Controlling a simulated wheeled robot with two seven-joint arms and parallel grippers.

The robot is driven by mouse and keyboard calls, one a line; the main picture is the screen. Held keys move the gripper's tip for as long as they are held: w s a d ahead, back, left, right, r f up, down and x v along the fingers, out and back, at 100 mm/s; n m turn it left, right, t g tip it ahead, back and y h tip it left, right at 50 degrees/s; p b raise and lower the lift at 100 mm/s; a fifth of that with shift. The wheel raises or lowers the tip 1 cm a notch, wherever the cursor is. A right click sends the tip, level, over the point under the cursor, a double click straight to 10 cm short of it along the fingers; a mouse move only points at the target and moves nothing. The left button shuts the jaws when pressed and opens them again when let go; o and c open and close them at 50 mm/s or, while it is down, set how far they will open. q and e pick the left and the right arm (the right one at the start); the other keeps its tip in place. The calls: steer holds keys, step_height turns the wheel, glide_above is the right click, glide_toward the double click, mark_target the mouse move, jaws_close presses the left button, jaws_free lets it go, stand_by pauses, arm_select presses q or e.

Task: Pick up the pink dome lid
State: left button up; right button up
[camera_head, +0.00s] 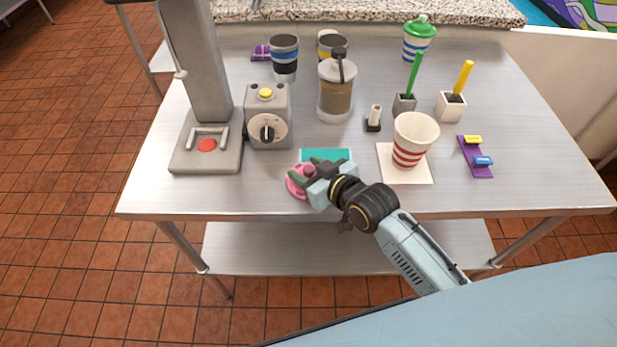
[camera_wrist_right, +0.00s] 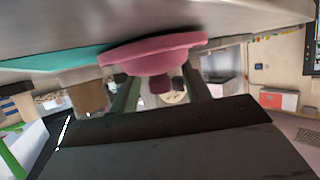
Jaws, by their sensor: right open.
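The pink dome lid (camera_head: 296,187) lies on the metal table near its front edge, partly hidden by my right gripper (camera_head: 303,174) in the head view. In the right wrist view the pink dome lid (camera_wrist_right: 152,55) is close in front of my right gripper (camera_wrist_right: 165,92), with its small dark pink knob between the two dark fingers. The fingers are apart on either side of the knob; I cannot tell whether they touch it. The lid rests on the table. My left gripper is in neither view.
A teal mat (camera_head: 327,155) lies just behind the gripper. A red-striped cup (camera_head: 412,140) stands on a white square to the right. A grey dial box (camera_head: 268,117) and a grey press (camera_head: 206,150) stand to the left. A jar (camera_head: 336,92) stands behind. The front left table corner is clear.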

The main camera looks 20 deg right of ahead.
steer(key=shift+f, duration=0.1)
jaws_close()
stand_by(0.3)
